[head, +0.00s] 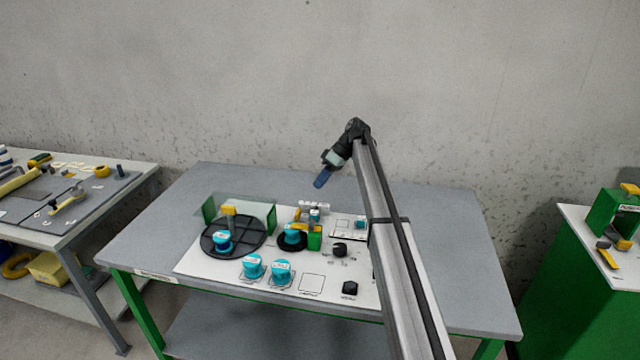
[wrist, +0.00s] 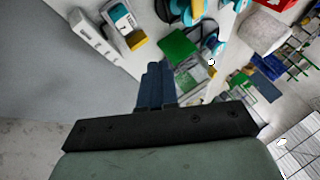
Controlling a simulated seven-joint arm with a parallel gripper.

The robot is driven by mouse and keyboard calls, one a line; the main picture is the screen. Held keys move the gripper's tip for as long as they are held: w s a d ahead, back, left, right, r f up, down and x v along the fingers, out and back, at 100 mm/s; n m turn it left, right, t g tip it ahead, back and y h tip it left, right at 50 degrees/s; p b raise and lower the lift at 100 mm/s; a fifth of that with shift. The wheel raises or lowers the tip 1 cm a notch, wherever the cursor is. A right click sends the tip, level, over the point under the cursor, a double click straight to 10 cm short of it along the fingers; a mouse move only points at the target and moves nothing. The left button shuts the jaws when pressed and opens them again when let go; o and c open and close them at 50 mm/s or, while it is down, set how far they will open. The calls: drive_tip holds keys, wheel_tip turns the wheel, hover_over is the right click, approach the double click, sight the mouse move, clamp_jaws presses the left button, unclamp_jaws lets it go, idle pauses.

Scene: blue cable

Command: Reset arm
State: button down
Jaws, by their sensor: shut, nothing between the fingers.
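My gripper (head: 320,182) is at the end of my extended arm, above the back part of the grey table (head: 440,215). Its blue fingers point down and to the left. In the wrist view my gripper (wrist: 154,72) shows its two blue fingers side by side, shut with nothing between them. It is apart from the objects on the white board (head: 205,262). No blue cable can be made out for sure.
The board holds a large black disc (head: 254,246), several teal spools such as the front one (head: 253,268), a green block (head: 315,241) and black knobs (head: 350,288). A clear panel stands at its back left. Side tables stand left (head: 75,225) and right (head: 570,212). A concrete wall is behind.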

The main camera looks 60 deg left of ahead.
drive_tip(key=shift+w, duration=0.1)
